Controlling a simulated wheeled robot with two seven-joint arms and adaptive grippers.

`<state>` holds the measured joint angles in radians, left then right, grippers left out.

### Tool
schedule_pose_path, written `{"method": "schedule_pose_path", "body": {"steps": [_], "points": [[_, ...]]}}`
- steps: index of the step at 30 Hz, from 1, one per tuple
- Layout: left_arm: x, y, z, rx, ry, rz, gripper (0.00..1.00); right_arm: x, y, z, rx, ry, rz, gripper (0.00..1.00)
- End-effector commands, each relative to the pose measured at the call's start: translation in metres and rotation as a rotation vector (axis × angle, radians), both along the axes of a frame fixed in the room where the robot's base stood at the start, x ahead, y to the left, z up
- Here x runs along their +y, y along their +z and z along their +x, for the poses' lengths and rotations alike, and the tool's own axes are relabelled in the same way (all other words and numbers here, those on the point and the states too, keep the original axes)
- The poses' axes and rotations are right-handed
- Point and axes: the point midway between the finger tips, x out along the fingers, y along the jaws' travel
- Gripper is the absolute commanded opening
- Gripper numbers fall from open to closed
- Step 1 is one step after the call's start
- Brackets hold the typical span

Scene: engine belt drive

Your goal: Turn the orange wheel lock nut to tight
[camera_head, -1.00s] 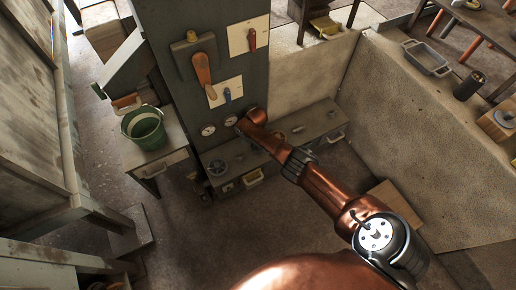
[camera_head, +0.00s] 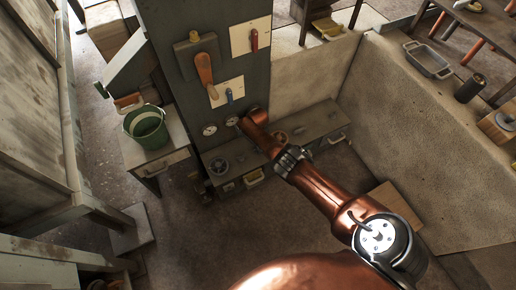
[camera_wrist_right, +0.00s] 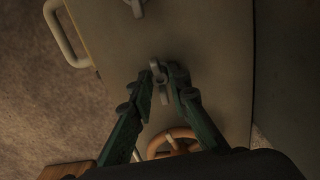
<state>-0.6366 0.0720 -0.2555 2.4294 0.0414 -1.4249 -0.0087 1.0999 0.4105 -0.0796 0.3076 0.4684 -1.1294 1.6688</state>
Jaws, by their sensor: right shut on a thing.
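The orange wheel (camera_head: 280,137) shows on top of the low grey bench in the head view, beside my right arm. It also shows in the right wrist view (camera_wrist_right: 172,141), low in the picture and partly covered by my gripper. A small grey lock nut (camera_wrist_right: 158,70) with a lever-like shape stands beyond the wheel. My right gripper (camera_wrist_right: 161,80) has its green fingertips on both sides of this nut and is shut on it. In the head view my copper-coloured right arm hides the gripper and nut. My left gripper is in neither view.
The low bench (camera_head: 230,163) has a dark handwheel (camera_head: 219,166) and front handles. A tall grey panel carries an orange lever (camera_head: 205,72), a red handle (camera_head: 254,40) and gauges. A green bucket (camera_head: 145,127) stands on a side cabinet. The floor in front is open.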

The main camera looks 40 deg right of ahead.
Motion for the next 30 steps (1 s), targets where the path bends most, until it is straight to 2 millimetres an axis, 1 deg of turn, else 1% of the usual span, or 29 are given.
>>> {"method": "schedule_pose_path", "body": {"steps": [1,11,12,19,30], "points": [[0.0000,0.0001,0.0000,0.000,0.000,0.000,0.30,-0.0023,0.0000,-0.0009,0.002,-0.003,-0.004,0.00],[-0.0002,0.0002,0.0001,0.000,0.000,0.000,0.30,-0.0029,0.0002,-0.0009,0.001,-0.004,-0.004,0.00],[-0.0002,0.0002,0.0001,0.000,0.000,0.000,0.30,-0.0030,0.0002,-0.0008,0.001,-0.004,-0.005,0.18],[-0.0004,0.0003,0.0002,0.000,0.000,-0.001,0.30,-0.0011,0.0002,0.0002,0.000,-0.002,-0.003,0.34],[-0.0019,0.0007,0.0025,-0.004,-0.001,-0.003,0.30,0.0028,0.0010,0.0009,0.000,0.002,0.003,0.34]]}}
